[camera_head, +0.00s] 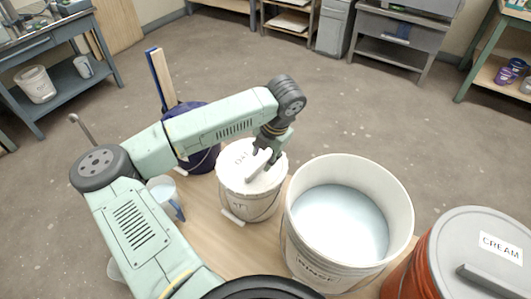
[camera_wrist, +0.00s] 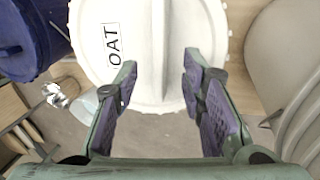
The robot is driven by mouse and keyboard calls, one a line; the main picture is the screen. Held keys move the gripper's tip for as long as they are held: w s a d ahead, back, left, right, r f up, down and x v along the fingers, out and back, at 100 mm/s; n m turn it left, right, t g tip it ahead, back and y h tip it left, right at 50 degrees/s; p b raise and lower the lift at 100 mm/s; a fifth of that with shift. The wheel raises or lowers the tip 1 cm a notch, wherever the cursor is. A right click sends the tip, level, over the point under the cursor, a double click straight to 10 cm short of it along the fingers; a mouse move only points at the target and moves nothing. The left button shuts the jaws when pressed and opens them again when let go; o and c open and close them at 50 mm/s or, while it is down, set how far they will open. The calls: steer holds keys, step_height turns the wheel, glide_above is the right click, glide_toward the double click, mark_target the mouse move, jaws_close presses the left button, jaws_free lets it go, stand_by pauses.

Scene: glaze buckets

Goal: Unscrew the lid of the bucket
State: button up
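A white bucket (camera_head: 243,203) stands on a wooden board. Its white lid (camera_head: 235,171) is on, with a raised bar (camera_head: 254,168) across the top. The lid (camera_wrist: 195,28) fills the upper middle of the wrist view, with a label (camera_wrist: 114,45) whose visible part reads "OAT". The bar (camera_wrist: 158,30) runs up the picture there. My gripper (camera_head: 267,160) points down at the lid from above. In the wrist view my gripper (camera_wrist: 160,62) is open, one finger on each side of the bar's line, with gaps on both sides. I cannot tell whether the fingertips touch the lid.
An open bucket marked "RINSE" (camera_head: 300,255) with pale liquid stands close on the right. An orange bucket (camera_head: 409,277) with a grey "CREAM" lid (camera_head: 462,243) is further right. A dark blue bucket (camera_head: 200,163) is behind left. A jug (camera_head: 161,190) stands at left.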

mark_target(260, 164)
steer(key=shift+b+x, duration=2.15)
steer(key=shift+x, duration=0.2)
steer(key=shift+f, duration=0.1)
steer(key=shift+o, duration=0.6)
steer(key=shift+a, duration=0.2)
jaws_close()
